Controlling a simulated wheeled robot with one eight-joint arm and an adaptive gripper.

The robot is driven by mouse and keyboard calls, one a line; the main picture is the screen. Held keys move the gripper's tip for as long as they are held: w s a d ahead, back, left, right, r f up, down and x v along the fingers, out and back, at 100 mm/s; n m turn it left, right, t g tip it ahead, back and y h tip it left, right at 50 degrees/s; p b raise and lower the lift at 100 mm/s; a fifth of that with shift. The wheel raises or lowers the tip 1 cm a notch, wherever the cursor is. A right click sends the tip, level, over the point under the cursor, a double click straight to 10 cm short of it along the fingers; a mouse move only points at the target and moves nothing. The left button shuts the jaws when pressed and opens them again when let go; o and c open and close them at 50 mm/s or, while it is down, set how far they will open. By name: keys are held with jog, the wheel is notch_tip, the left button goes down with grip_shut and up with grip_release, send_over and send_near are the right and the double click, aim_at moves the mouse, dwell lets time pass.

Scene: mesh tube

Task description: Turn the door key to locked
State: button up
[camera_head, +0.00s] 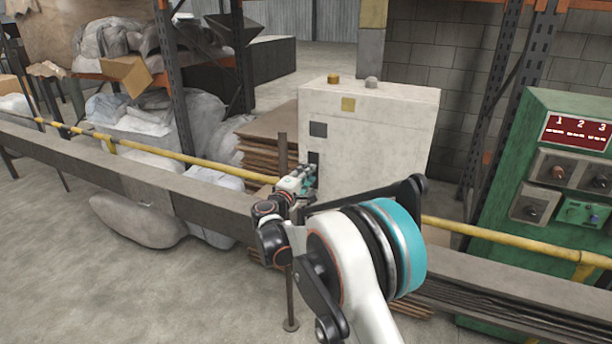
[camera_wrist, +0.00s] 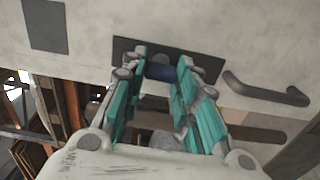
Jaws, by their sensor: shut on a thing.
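The key shows in the wrist view as a small dark blue piece (camera_wrist: 160,72) in front of a dark lock plate (camera_wrist: 200,65) on the pale cabinet front. My gripper (camera_wrist: 160,76) reaches up to the plate, with its teal fingers on either side of the key and shut on it. The turn angle of the key cannot be told, as the fingertips cover part of it. In the head view my gripper (camera_head: 310,178) is at the front of the white cabinet (camera_head: 385,140), just below the dark plate (camera_head: 314,157). The key is hidden there.
A dark bar handle (camera_wrist: 265,92) sticks out right of the plate. A grey square (camera_wrist: 45,25) is at upper left. A long grey beam (camera_head: 130,180) and yellow rail (camera_head: 180,160) cross before the cabinet. A green control panel (camera_head: 535,190) stands at right.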

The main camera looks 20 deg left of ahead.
dwell(0.4)
jog(key=o, duration=1.1)
jog(key=shift+a, duration=0.1)
jog(key=shift+c, duration=0.2)
jog(key=shift+s, duration=0.1)
jog(key=s, duration=1.1)
jog(key=shift+s+a, duration=0.4)
